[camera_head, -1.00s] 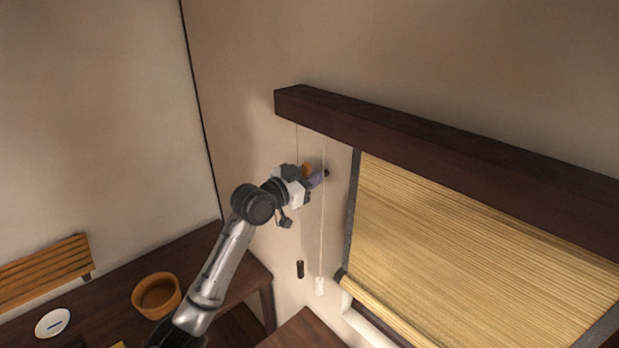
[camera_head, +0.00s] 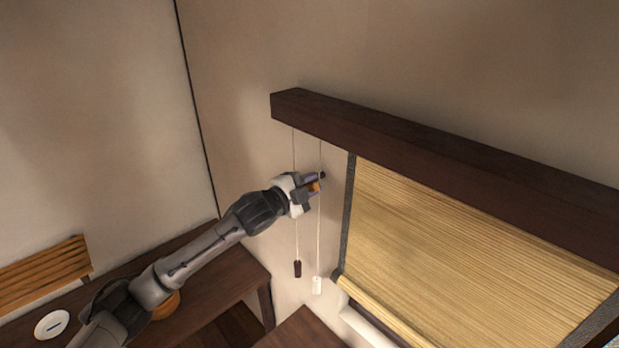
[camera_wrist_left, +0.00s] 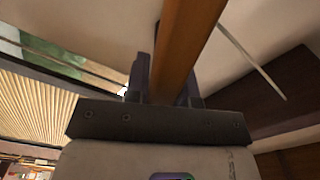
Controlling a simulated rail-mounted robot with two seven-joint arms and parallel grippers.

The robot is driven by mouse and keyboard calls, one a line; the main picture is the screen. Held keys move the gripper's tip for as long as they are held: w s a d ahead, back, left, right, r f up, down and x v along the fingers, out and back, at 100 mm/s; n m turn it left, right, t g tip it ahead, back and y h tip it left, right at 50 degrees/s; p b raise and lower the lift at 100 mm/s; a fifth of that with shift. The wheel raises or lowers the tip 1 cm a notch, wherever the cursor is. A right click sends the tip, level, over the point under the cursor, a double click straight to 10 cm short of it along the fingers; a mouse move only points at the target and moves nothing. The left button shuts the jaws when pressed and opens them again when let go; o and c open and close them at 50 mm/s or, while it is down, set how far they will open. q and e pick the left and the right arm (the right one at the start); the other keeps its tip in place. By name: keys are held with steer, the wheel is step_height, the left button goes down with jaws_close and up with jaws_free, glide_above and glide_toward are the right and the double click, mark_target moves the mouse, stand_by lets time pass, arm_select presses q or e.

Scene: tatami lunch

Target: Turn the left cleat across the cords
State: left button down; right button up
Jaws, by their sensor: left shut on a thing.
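My left gripper (camera_head: 313,182) is at the wall just left of the blind, shut on the cleat. The cleat shows only as a small orange-brown bit (camera_head: 315,187) at the fingers. In the left wrist view the cleat (camera_wrist_left: 188,40) is a brown wooden bar running up between the two dark fingers. Two thin cords hang by the gripper: one with a dark pull (camera_head: 297,268), one with a white pull (camera_head: 317,285). The gripper hides part of the cords, and I cannot tell whether the cleat lies across them. My right gripper is not in view.
A dark wooden beam (camera_head: 420,140) runs above the lowered straw blind (camera_head: 460,260), close to the gripper. Below left stand a dark table (camera_head: 200,300) with a round white thing (camera_head: 52,323), a mostly hidden orange bowl (camera_head: 166,305) and a slatted wooden piece (camera_head: 45,270).

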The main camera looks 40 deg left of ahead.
arm_select(q)
steer(key=m+p, duration=0.1)
steer(key=m, duration=0.1)
steer(key=m+p, duration=0.1)
steer(key=m, duration=0.1)
steer(key=shift+f, duration=0.3)
steer(key=shift+d+f+m, duration=0.1)
steer(key=shift+m, duration=0.3)
steer(key=c, duration=1)
jaws_free()
steer(key=shift+o, duration=0.2)
